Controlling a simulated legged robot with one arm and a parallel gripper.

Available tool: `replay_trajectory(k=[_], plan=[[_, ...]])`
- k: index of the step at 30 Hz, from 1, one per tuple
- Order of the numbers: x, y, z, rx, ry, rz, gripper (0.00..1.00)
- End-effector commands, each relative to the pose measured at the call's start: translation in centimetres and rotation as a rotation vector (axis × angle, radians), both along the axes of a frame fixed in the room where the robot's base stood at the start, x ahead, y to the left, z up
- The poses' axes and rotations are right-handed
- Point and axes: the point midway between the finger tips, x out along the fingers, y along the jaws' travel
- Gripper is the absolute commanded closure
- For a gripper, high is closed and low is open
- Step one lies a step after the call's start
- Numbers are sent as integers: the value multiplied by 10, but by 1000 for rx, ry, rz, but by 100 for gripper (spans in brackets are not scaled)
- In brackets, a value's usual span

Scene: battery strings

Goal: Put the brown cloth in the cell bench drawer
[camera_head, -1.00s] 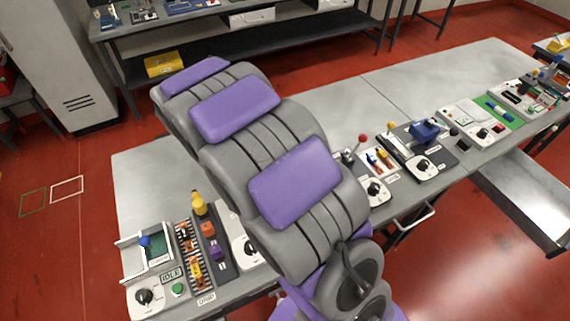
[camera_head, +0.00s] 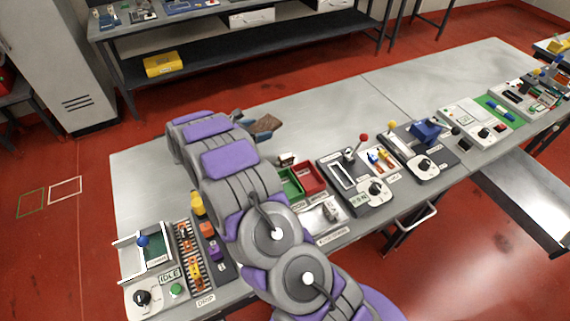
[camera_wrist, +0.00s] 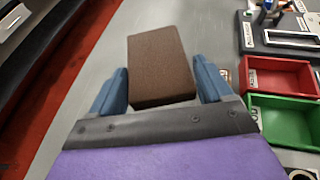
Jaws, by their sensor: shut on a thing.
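The brown cloth (camera_wrist: 160,66), a folded block, is between the two blue fingers of my gripper (camera_wrist: 163,88) in the wrist view, held above the grey bench.
The bench (camera_head: 330,110) carries a red bin (camera_wrist: 277,75) and a green bin (camera_wrist: 283,121), a panel with a red-knobbed lever (camera_head: 363,138), and several other devices along its front. The bench's back strip is clear.

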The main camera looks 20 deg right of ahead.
Motion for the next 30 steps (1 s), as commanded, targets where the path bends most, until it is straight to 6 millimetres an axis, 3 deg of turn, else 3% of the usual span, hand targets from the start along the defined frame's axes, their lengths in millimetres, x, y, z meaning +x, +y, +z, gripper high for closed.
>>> replay_trajectory(k=[24,30], plan=[[-3,-2,-102,-2,0,-20,51],[-3,-3,-105,1,-3,-23,51]])
